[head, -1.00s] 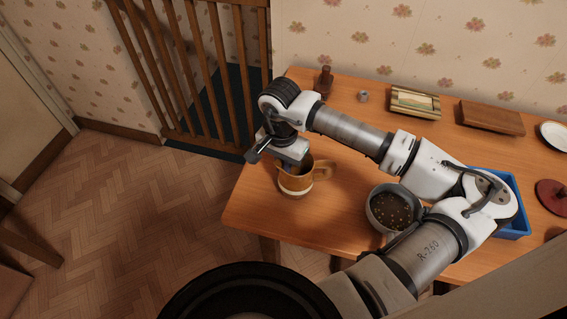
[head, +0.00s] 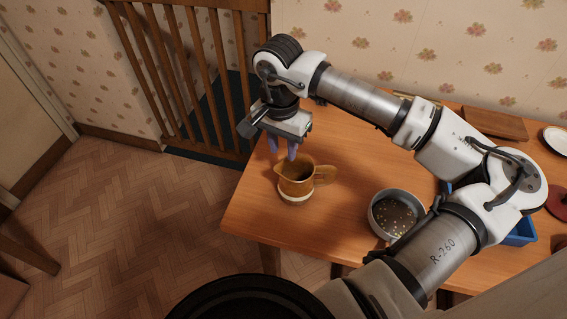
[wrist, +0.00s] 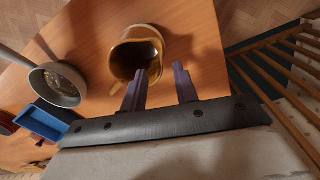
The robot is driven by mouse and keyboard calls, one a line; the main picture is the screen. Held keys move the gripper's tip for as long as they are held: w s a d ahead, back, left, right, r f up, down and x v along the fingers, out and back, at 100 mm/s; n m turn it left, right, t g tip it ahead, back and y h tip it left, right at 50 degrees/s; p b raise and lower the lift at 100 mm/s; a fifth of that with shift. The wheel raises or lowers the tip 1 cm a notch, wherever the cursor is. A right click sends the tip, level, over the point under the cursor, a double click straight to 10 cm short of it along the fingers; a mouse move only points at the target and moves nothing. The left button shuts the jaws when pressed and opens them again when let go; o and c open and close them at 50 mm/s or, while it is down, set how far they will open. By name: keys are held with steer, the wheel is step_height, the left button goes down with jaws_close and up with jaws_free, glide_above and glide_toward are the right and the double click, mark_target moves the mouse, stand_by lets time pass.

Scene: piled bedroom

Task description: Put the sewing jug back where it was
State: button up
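The sewing jug (head: 297,181) is brown with a pale band at its base and stands upright on the wooden table near its left end.
A grey pan (head: 396,214) with small bits inside stands right of the jug. A blue tray (head: 522,232), a brown box (head: 495,123) and a white plate (head: 557,138) lie further right. A wooden railing (head: 192,75) stands beyond the table's left end. The table around the jug is clear.

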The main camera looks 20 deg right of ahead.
steer(key=shift+r, duration=1.8)
